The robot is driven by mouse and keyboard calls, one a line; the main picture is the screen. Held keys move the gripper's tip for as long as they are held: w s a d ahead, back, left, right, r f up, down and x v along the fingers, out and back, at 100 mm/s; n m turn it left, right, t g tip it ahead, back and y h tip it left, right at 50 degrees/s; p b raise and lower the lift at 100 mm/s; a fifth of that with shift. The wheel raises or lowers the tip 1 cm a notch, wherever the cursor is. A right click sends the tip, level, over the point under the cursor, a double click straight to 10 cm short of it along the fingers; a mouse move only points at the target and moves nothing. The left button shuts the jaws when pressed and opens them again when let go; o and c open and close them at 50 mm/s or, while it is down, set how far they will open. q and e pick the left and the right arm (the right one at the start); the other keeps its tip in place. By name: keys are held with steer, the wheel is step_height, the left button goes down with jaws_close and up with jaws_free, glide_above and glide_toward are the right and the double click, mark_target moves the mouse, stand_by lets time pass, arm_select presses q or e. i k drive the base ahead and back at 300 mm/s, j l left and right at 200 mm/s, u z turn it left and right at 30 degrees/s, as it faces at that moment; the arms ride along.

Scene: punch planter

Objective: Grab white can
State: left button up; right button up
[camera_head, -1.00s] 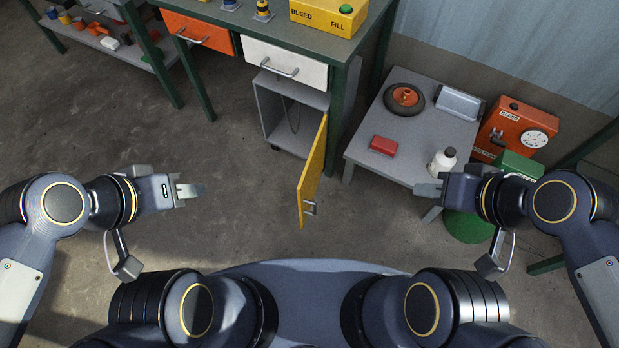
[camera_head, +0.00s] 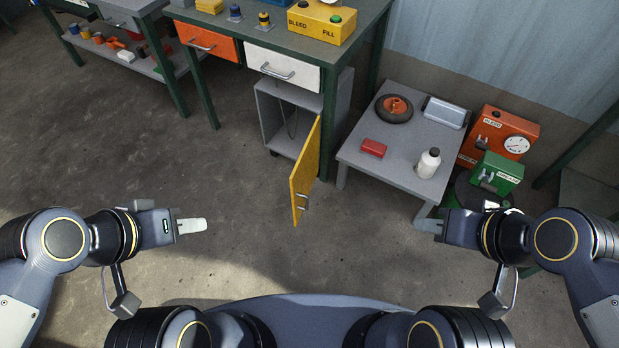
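A white can (camera_head: 427,164) with a dark cap stands upright on the low grey table (camera_head: 389,161), near its right front edge. My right gripper (camera_head: 428,226) is in front of and below the can in the picture, apart from it and over the floor by the table's front leg. My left gripper (camera_head: 194,226) is far to the left over bare floor, with nothing seen in it. Both grippers are seen side-on, so the gap between the fingers does not show.
The table also bears a red box (camera_head: 373,148), a wheel (camera_head: 394,109) and a silver tray (camera_head: 444,112). A red gauge box (camera_head: 497,135) and a green box (camera_head: 496,172) stand right of it. An open yellow door (camera_head: 305,172) juts out left of it. Floor between the arms is clear.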

mark_target(427, 165)
steer(key=i+l, duration=0.9)
steer(key=l, duration=0.15)
